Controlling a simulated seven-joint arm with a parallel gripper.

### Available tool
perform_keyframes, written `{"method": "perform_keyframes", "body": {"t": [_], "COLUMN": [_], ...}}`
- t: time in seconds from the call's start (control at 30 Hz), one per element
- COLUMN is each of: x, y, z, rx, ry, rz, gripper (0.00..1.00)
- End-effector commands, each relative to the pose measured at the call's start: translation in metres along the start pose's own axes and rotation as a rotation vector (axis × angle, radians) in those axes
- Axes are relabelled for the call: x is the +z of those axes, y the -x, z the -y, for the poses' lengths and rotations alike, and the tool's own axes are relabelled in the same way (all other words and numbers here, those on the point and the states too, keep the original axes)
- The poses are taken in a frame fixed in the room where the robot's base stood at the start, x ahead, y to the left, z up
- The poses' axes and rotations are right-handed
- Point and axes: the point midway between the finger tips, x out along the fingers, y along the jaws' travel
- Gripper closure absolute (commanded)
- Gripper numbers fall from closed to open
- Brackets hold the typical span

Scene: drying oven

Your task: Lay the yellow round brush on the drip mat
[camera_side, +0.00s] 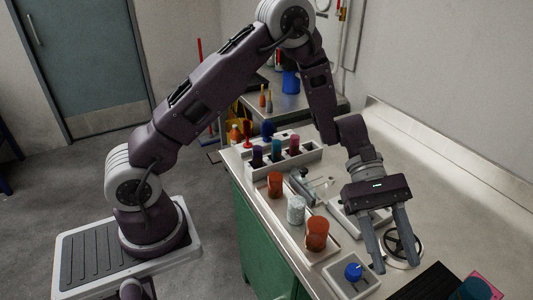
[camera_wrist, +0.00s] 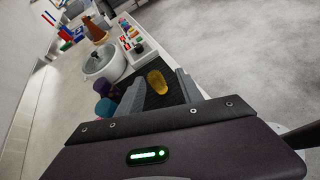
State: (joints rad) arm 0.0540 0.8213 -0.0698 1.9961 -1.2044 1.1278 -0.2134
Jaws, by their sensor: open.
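In the wrist view a yellow rounded thing (camera_wrist: 157,82), which looks like the yellow round brush, lies on the black ribbed drip mat (camera_wrist: 177,97). It appears between my two fingers in that picture; whether it is within their reach I cannot tell. In the side view the mat (camera_side: 428,284) is cut off by the bottom edge, and the brush does not show. My gripper (camera_side: 394,263) is open, fingers pointing down, above the counter just behind the mat. It also shows in the wrist view (camera_wrist: 161,74) with nothing visibly held.
A grey tray with a blue knob (camera_side: 353,272) is left of my fingers. Orange cups (camera_side: 317,232) and a white speckled cup (camera_side: 296,209) stand along the front edge. A teal round thing (camera_side: 473,289) is beside the mat. The counter's back right is clear.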

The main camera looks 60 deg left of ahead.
Motion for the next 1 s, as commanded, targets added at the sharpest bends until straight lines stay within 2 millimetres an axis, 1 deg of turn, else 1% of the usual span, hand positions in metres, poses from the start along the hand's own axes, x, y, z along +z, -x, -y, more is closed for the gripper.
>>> {"method": "perform_keyframes", "body": {"t": [0.03,0.07,0.1,0.17,0.2,0.27,0.3,0.33,0.4,0.5,0.6,0.7,1.0], "x": [0.025,0.039,0.055,0.076,0.087,0.099,0.104,0.106,0.107,0.104,0.101,0.099,0.099], "y": [0.018,0.029,0.043,0.064,0.079,0.101,0.115,0.126,0.148,0.174,0.190,0.197,0.198], "z": [0.010,0.021,0.036,0.063,0.082,0.113,0.133,0.148,0.179,0.212,0.231,0.238,0.238], "rx": [-0.025,-0.050,-0.084,-0.136,-0.170,-0.223,-0.260,-0.287,-0.350,-0.425,-0.475,-0.500,-0.504], "ry": [-0.113,-0.189,-0.294,-0.446,-0.548,-0.698,-0.793,-0.860,-0.993,-1.122,-1.187,-1.212,-1.214], "rz": [-0.062,-0.109,-0.179,-0.293,-0.378,-0.520,-0.622,-0.699,-0.876,-1.087,-1.223,-1.280,-1.284], "gripper": [0.57,0.57,0.57,0.57,0.57,0.57,0.57,0.57,0.57,0.57,0.57,0.57,0.57]}}
